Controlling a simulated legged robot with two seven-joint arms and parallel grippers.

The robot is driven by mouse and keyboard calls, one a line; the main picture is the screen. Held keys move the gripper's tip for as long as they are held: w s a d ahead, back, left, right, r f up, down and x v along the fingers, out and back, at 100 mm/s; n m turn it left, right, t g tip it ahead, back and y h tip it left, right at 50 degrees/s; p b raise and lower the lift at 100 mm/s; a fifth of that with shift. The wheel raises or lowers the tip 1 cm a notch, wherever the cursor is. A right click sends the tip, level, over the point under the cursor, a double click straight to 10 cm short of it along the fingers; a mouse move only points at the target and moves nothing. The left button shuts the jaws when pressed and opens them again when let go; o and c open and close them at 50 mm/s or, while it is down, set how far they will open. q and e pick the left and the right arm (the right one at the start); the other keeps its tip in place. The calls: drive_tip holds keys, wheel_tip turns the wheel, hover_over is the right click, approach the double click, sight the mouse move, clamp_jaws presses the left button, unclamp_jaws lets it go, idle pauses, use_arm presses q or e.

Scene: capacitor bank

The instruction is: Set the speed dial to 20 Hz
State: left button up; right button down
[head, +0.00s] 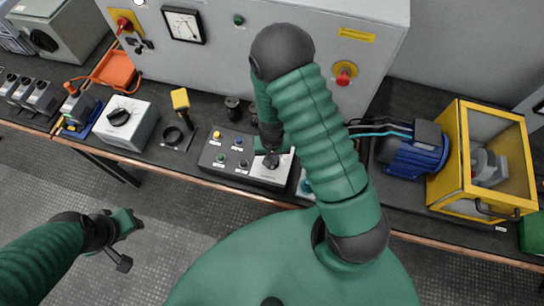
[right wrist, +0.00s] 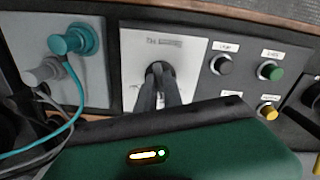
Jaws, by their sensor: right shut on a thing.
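The speed dial (right wrist: 158,69) is a dark round knob on a pale plate (right wrist: 190,62) with a small label above it. In the right wrist view my right gripper (right wrist: 157,84) reaches onto the dial with both dark fingers and is shut on it. The fingers hide most of the knob, and I cannot read its setting. In the head view the pale plate (head: 257,181) is at the right end of the control box, under my right gripper (head: 270,161). My left gripper (head: 128,222) hangs empty over the floor, away from the bench; its jaw opening is unclear.
The control box (head: 207,158) has several buttons left of the dial. Teal and grey plugs (right wrist: 80,40) with cables sit beside the plate. A blue motor (head: 412,155) and a yellow-framed guard (head: 450,165) stand to the right. A large grey cabinet (head: 225,65) rises behind.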

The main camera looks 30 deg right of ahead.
drive_tip(key=shift+m, duration=0.6)
drive_tip(key=shift+a, duration=0.1)
drive_tip(key=c, duration=1.5)
unclamp_jaws()
wheel_tip(320, 180, up, 17)
drive_tip(key=shift+w+f+p, duration=0.1)
drive_tip(key=shift+f+p, duration=0.1)
drive_tip(key=shift+p, duration=1)
